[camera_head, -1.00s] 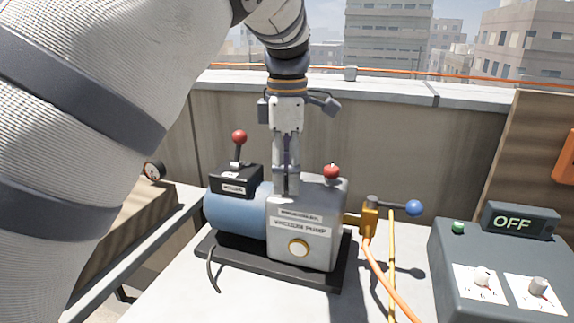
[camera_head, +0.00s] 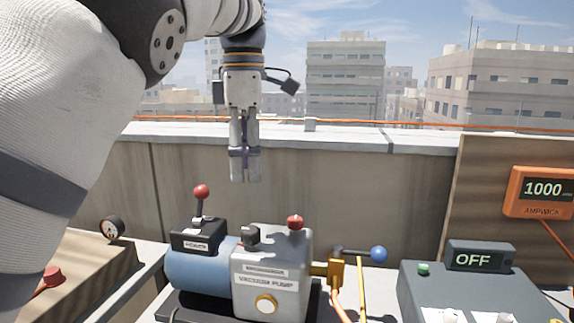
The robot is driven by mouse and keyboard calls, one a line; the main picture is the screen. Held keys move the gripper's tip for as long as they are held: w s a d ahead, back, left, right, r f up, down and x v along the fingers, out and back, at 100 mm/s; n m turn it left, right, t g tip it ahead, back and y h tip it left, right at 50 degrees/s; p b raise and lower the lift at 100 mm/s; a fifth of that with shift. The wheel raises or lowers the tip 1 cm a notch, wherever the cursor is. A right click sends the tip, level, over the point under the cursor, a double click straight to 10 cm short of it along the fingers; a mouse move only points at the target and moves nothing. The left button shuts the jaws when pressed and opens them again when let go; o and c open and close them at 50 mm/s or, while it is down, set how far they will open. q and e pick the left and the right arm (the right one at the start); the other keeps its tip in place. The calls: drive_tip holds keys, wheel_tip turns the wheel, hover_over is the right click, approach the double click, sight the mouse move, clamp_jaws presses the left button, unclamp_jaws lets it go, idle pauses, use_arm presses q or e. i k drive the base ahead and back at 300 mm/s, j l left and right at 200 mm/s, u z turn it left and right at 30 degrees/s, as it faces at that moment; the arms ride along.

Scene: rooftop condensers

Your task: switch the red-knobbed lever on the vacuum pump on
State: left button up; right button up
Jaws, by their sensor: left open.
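The vacuum pump (camera_head: 272,284) has a grey block labelled "VACUUM PUMP" and a blue motor cylinder (camera_head: 195,270). On the motor sits a black switch box (camera_head: 198,237), its label too small to read surely. The red-knobbed lever (camera_head: 201,191) rises from this box, its knob up and its shaft close to upright. My left gripper (camera_head: 244,180) points down, open with its fingers close together. In the picture it is above and right of the red knob, touching nothing and holding nothing. My right gripper is not in view.
A second red knob (camera_head: 295,223) and a dark cap (camera_head: 250,236) top the pump's block. A brass valve (camera_head: 335,268) with a blue-ended handle (camera_head: 379,254) is at its right. A grey box shows "OFF" (camera_head: 473,260); an orange meter (camera_head: 541,193) reads 1000. A parapet stands behind.

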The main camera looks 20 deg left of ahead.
sight(201, 201)
drive_tip(key=k, duration=1.5)
